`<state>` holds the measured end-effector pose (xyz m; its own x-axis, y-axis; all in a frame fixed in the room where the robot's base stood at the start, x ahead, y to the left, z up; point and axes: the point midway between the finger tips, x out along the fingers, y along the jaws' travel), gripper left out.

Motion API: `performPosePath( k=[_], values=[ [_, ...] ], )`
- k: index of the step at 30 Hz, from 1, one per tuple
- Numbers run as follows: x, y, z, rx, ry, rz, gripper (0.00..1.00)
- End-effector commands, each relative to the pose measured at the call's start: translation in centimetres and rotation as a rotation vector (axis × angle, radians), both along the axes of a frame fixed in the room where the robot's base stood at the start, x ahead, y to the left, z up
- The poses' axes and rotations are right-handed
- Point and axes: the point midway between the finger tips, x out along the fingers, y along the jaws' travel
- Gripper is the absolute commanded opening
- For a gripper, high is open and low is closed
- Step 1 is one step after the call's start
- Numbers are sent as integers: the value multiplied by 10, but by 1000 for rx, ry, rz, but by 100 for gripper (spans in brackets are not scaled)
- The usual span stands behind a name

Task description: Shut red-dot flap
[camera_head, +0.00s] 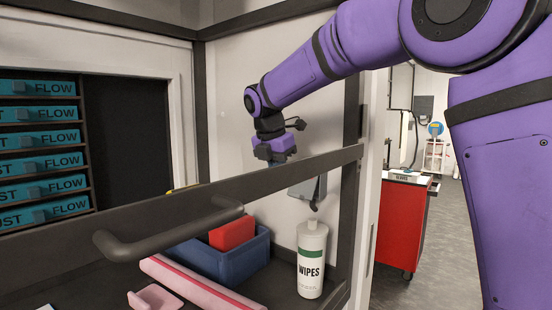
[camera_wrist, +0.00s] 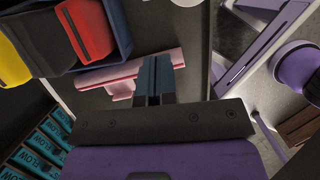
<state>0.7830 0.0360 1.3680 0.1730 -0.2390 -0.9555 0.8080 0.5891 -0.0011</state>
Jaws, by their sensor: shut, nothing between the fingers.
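I cannot make out a flap with a red dot in either view. My gripper (camera_head: 276,158) is behind the dark sash bar in the head view, and the bar partly hides its fingertips. In the wrist view my gripper (camera_wrist: 154,78) shows its two blue-grey fingers shut together with nothing between them. The fingers point down over the bench, and in that view they overlap a long pink piece (camera_wrist: 120,72) with a small pink handle. The pink piece (camera_head: 200,284) also lies on the bench in the head view.
A dark sash bar with a handle (camera_head: 165,238) crosses in front of the bench. A blue bin (camera_head: 222,262) holds a red block (camera_head: 232,234). A white wipes bottle (camera_head: 311,262) stands right of it. Teal FLOW boxes (camera_head: 40,140) are stacked left. A red cabinet (camera_head: 403,222) stands outside.

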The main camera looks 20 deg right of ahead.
Motion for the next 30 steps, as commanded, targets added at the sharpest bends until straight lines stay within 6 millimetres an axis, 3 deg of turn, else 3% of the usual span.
performPosePath(
  k=[7, 16, 30],
  values=[
    [8, -12, -44, 0, 2, -3, 0],
    [26, -36, -57, 1, 1, -3, 0],
    [28, -39, -59, -1, -2, -2, 0]
  ],
)
